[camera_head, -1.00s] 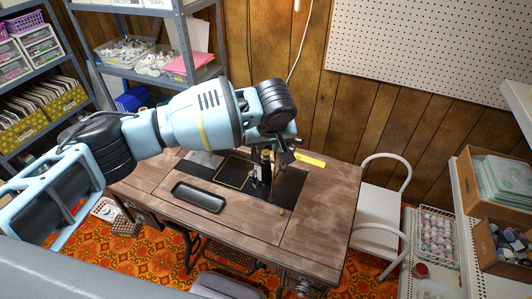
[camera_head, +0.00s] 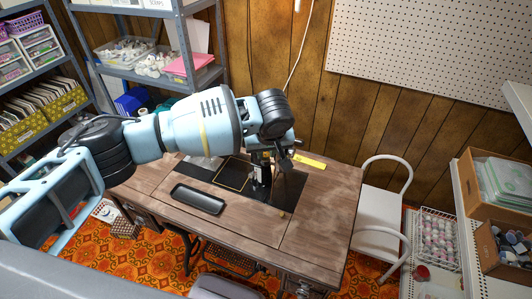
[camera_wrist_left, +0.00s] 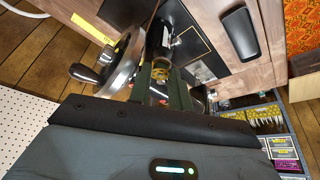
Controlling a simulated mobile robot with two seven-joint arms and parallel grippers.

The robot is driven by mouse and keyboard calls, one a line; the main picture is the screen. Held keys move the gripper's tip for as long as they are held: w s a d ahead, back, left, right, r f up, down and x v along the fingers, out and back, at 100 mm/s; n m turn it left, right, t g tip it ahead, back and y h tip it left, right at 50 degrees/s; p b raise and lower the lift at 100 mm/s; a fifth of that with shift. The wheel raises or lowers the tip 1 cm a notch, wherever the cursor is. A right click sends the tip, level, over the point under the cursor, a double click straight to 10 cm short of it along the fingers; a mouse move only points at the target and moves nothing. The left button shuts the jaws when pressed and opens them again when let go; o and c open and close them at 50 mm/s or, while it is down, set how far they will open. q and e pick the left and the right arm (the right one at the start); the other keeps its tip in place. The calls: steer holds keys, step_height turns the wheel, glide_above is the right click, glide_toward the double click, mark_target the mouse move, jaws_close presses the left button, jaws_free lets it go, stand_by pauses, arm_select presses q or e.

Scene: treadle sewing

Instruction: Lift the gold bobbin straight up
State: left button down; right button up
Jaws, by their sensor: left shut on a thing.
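The gold bobbin (camera_wrist_left: 161,73) shows in the left wrist view between the tips of two dark green fingers. My left gripper (camera_wrist_left: 162,80) is shut on it. In the head view my left gripper (camera_head: 284,160) hangs over the black sewing machine (camera_head: 261,176), and I cannot make out the bobbin there. The machine's handwheel (camera_wrist_left: 122,70) shows beside the fingers in the wrist view. Whether the bobbin is clear of the machine, I cannot tell. My right gripper is not in view.
The wooden sewing table (camera_head: 320,205) has a long black tray (camera_head: 198,199) at front left and a yellow strip (camera_head: 310,161) behind the machine. A white chair (camera_head: 375,205) stands at the right. The table's right side is mostly clear.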

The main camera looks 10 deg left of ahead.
arm_select(q)
steer(key=shift+r, duration=0.15)
steer(key=shift+r, duration=0.25)
steer(key=s+a+r, duration=0.2)
steer(key=s, duration=0.5)
steer(key=s+a+r+p, duration=0.1)
steer(key=s+r, duration=0.1)
steer(key=s, duration=0.6)
steer(key=shift+s+a+p, duration=0.3)
steer(key=shift+a, duration=0.05)
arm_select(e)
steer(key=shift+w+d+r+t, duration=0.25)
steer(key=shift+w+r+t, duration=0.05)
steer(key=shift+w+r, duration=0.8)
arm_select(q)
steer(key=shift+r, duration=0.1)
steer(key=shift+r, duration=0.1)
steer(key=shift+r, duration=1.15)
